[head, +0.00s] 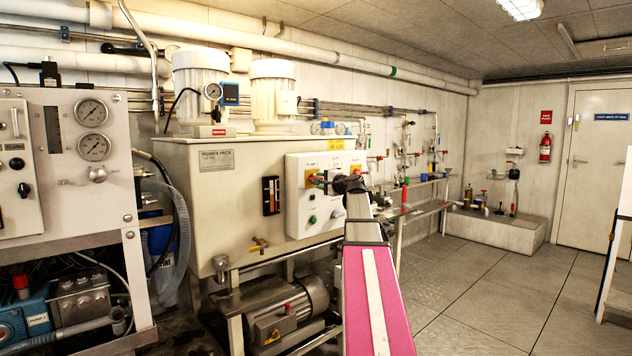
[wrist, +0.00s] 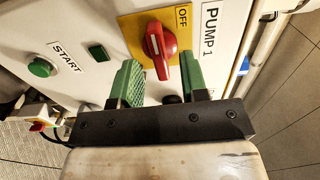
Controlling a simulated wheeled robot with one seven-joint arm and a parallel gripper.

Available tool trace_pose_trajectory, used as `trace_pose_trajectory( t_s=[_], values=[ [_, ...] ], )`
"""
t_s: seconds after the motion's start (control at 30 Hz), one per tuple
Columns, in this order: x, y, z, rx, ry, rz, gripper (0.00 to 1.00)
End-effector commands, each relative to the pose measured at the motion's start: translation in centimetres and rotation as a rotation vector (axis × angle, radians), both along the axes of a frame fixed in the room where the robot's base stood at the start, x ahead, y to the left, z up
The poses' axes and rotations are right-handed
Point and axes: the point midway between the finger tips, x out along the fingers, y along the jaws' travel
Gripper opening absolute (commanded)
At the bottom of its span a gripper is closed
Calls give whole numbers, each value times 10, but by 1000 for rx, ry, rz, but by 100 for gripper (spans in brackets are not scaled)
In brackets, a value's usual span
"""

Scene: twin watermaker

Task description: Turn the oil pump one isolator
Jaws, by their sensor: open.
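The pump 1 isolator is a red rotary handle (wrist: 157,48) on a yellow plate (wrist: 134,28) marked OFF, beside a PUMP 1 label (wrist: 211,28) in the wrist view. Its long side runs roughly up and down that picture. My gripper (wrist: 158,72) has green fingers, open, one to each side of the handle's near end, with gaps visible and nothing held. How far the fingertips are from the panel is hard to tell. In the head view my gripper (head: 325,181) is at the left yellow plate of the white control panel (head: 300,205) and partly hides the handle.
A green START button (wrist: 41,67) and a small dark button are on the panel near the left finger. A second yellow plate (head: 356,168) is at the panel's upper right, partly behind my wrist. The motor (head: 285,308) is below; open floor (head: 480,290) lies right.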

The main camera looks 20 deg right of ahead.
Motion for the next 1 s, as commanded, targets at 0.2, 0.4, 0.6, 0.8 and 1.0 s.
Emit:
trace_pose_trajectory(
  t_s=[0.2, 0.4, 0.6, 0.8, 1.0],
  values=[
    [26, 9, 0, 0, 0, 0, 40],
    [31, 11, 0, 0, 1, 0, 40],
    [31, 12, 0, -1, 1, 0, 40],
    [31, 12, 0, -1, 1, 0, 0],
    [31, 12, -1, 4, 3, 0, 0]
  ],
)
